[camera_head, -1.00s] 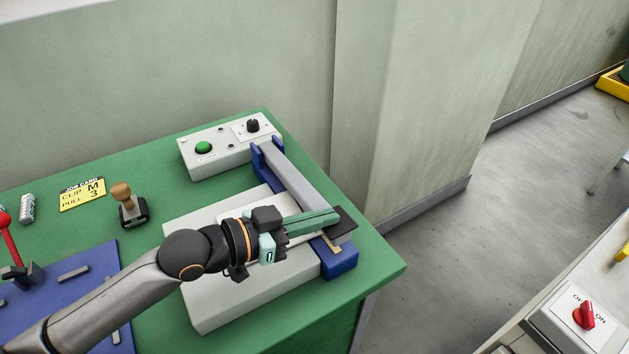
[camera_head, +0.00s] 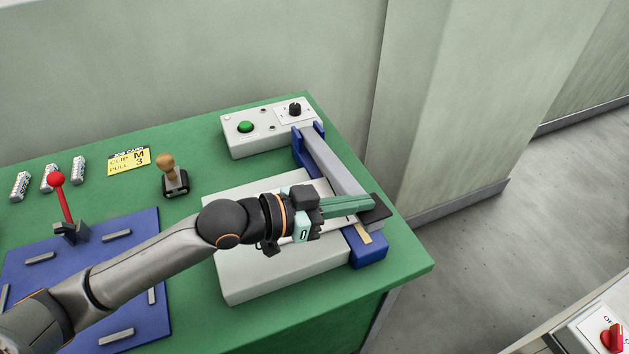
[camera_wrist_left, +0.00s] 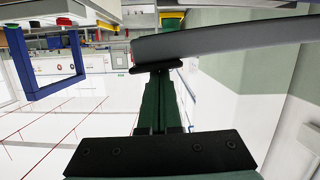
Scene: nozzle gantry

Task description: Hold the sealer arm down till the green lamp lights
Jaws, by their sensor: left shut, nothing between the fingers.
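The sealer has a pale base (camera_head: 270,277) and a long grey sealer arm (camera_head: 336,160), hinged in a blue bracket at the back. A black pad (camera_head: 377,211) is at the arm's front end, above a blue front block (camera_head: 370,249). My left gripper (camera_head: 369,203) is shut and empty, with its fingertips at the pad. In the left wrist view the fingertips meet the black pad (camera_wrist_left: 157,69) beside the grey arm (camera_wrist_left: 225,38). I cannot tell how firmly they touch. A green dome (camera_head: 246,126) is on the control box; I cannot tell whether it is lit. My right gripper is not in view.
The control box (camera_head: 237,146) with a black knob (camera_head: 295,109) stands behind the sealer. A stamp (camera_head: 173,177), a yellow job card (camera_head: 129,161), several small cylinders and a red-knobbed lever (camera_head: 62,203) on a blue plate are to the left. The green bench (camera_head: 413,270) ends just right of the sealer.

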